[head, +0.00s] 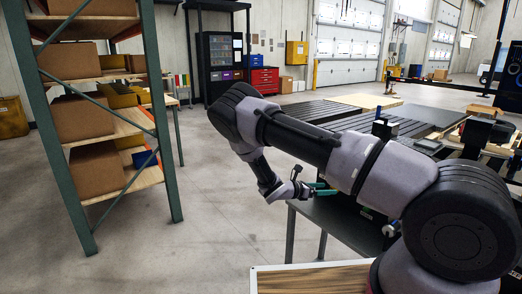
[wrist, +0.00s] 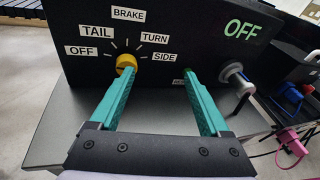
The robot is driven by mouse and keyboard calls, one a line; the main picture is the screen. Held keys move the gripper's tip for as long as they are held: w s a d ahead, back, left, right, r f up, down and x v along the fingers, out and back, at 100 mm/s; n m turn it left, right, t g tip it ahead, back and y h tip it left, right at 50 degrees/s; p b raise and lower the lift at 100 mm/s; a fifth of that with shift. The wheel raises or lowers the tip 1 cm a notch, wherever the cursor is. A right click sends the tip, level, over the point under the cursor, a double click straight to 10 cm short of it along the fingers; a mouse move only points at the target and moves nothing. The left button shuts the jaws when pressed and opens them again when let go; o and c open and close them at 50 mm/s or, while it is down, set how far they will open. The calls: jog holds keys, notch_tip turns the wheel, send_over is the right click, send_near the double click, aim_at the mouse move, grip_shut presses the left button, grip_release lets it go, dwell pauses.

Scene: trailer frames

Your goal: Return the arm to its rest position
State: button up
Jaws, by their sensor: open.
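My gripper (wrist: 158,74) is open, with its two teal fingers spread and nothing between them. In the wrist view it faces a black panel box (wrist: 190,35). The left fingertip overlaps a yellow knob (wrist: 126,60); I cannot tell whether they touch. Labels OFF, TAIL, BRAKE, TURN and SIDE ring the knob, and green OFF text shows at the upper right. My arm (head: 300,140) is stretched out and bent down at its far end in the head view. There the teal gripper (head: 318,188) shows only in part, by the table edge.
A grey connector (wrist: 236,76) sits on the box's right, with blue and pink plugs (wrist: 290,135) and cables beyond. A grey table (head: 345,222) is under the arm. A shelf rack (head: 165,110) with cardboard boxes stands left. The floor between is clear.

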jog(key=s+r+m+g+y, duration=0.1)
jog(key=s+r+m+y, duration=0.4)
jog(key=r, duration=0.4)
jog(key=s+r+m+g+y, duration=0.25)
jog(key=s+r+m, duration=0.25)
jog(key=r+m, duration=0.4)
jog(key=s+r+m+g+y, duration=0.1)
jog(key=s+r+m+y, duration=0.35)
jog(key=r, duration=0.55)
jog(key=s+a+r+m+t+y, duration=0.2)
jog(key=s+r+m+t, duration=0.1)
jog(key=s+r, duration=0.5)
jog(key=s+a+r+m+t+y, duration=0.2)
jog(key=s+a+r+m+t, duration=0.1)
jog(key=s+r+m, duration=0.3)
notch_tip(320, 180, up, 2)
jog(key=s+t, duration=0.1)
jog(key=s, duration=0.1)
jog(key=shift+s+y, duration=0.35)
jog(key=shift+y, duration=0.05)
jog(key=shift+r, duration=0.1)
